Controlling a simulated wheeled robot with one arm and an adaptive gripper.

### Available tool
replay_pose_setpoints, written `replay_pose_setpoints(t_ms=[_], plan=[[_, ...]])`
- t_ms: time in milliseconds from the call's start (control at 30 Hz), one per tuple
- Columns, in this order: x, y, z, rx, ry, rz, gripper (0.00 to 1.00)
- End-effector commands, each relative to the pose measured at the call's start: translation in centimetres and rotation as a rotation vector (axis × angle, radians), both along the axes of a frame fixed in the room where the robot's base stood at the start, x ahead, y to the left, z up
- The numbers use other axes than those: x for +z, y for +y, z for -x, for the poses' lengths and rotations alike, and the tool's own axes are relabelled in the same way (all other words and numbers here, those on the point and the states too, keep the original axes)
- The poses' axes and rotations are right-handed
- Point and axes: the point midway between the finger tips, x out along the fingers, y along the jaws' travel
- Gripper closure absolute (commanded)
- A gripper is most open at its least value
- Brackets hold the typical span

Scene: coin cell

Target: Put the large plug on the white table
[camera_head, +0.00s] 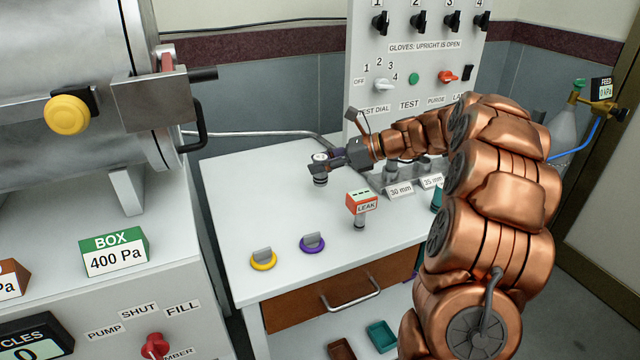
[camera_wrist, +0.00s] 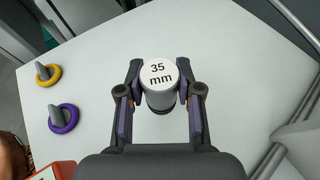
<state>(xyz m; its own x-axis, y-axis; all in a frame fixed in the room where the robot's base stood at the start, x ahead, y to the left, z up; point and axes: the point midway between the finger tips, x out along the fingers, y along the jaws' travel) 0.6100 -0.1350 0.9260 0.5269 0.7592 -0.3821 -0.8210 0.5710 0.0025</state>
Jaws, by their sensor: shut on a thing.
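The large plug (camera_head: 320,181), a grey cylinder with a white cap, is upright over the back left part of the white table (camera_head: 250,205). In the wrist view its cap (camera_wrist: 158,72) reads "35 mm". My gripper (camera_head: 322,168) is shut on the plug, with one finger on each side of it, as the wrist view also shows (camera_wrist: 160,88). The plug's lower end is close to the tabletop (camera_wrist: 235,50); I cannot tell whether it touches.
A LEAK box on a post (camera_head: 361,204) stands right of the plug. A yellow ring piece (camera_head: 264,260) and a purple ring piece (camera_head: 312,243) lie near the front. Labels "30 mm" (camera_head: 400,190) and "35 mm" (camera_head: 432,181) stand at right. The table's left side is clear.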

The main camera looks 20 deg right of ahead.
Motion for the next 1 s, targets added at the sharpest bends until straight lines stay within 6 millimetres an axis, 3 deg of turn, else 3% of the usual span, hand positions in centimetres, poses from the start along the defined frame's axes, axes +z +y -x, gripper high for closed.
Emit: replay_pose_setpoints(t_ms=[433,867,900,1000], plan=[[-4.1,-0.1,0.0,-0.004,0.000,0.003,0.99],[-4.5,-0.1,-0.1,-0.003,-0.003,0.002,0.99],[-4.5,-0.1,0.0,-0.004,-0.003,0.002,0.62],[-4.5,-0.1,0.0,-0.003,-0.003,0.002,0.52]])
